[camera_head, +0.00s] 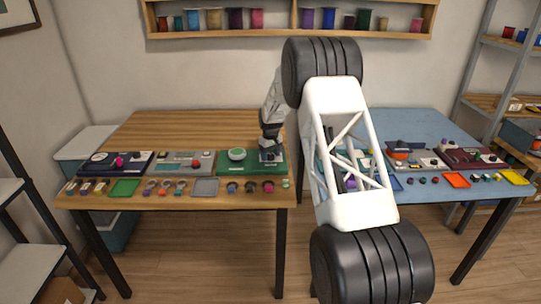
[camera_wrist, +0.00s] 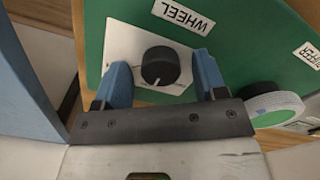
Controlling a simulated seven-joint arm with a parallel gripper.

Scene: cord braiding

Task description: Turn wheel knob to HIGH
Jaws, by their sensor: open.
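The wheel knob (camera_wrist: 160,66) is a round black dial with a thin white pointer line, on a pale square plate (camera_wrist: 125,40) under a label reading WHEEL (camera_wrist: 184,18). The pointer is at the picture's lower side of the dial. No HIGH mark is readable. My gripper (camera_wrist: 162,69) is open, with one blue finger on each side of the knob. Small gaps show beside the knob; I cannot tell whether either finger touches it. In the head view my gripper (camera_head: 270,152) is down at the right end of the green panel (camera_head: 251,170), hiding the knob.
A green-and-white round piece (camera_head: 237,154) stands left of my gripper; it also shows in the wrist view (camera_wrist: 275,108). A grey panel (camera_head: 180,163) and a dark blue panel (camera_head: 115,164) lie further left. Several small parts and trays line the wooden table's (camera_head: 165,125) front edge.

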